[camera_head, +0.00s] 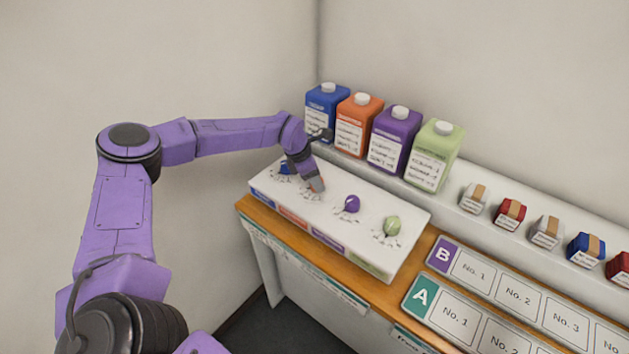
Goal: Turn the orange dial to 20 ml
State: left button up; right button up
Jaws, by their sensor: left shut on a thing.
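A white dosing panel (337,228) with a row of dials lies on the wooden counter. My left gripper (318,187) reaches down onto the panel between the blue dial (285,168) and the purple dial (352,204). It is shut on the orange dial, which it hides almost completely, so I cannot read where the dial points. The orange bottle (358,125) stands behind the panel. My right gripper is not in view.
A green dial (392,224) is at the panel's right end. Blue, purple (394,138) and green (434,156) bottles stand on the ledge behind. Small boxes (510,214) line the ledge to the right. Tray cards marked A and B (442,253) lie on the counter.

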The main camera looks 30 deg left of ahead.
pick_arm(q)
jog(key=n+y+b, duration=0.1)
jog(key=n+b, duration=0.1)
jog(key=n+t+b, duration=0.1)
jog(key=n+b, duration=0.1)
jog(key=n, duration=0.1)
jog(key=shift+f+y, duration=0.15)
jog(key=shift+y, duration=0.25)
jog(key=shift+s+d+n+y+b, duration=0.1)
jog(key=shift+n+y+b, duration=0.5)
jog(key=shift+n+b, duration=0.9)
jog(key=shift+n, duration=0.3)
jog(key=o, duration=1)
jog(key=shift+o, duration=0.2)
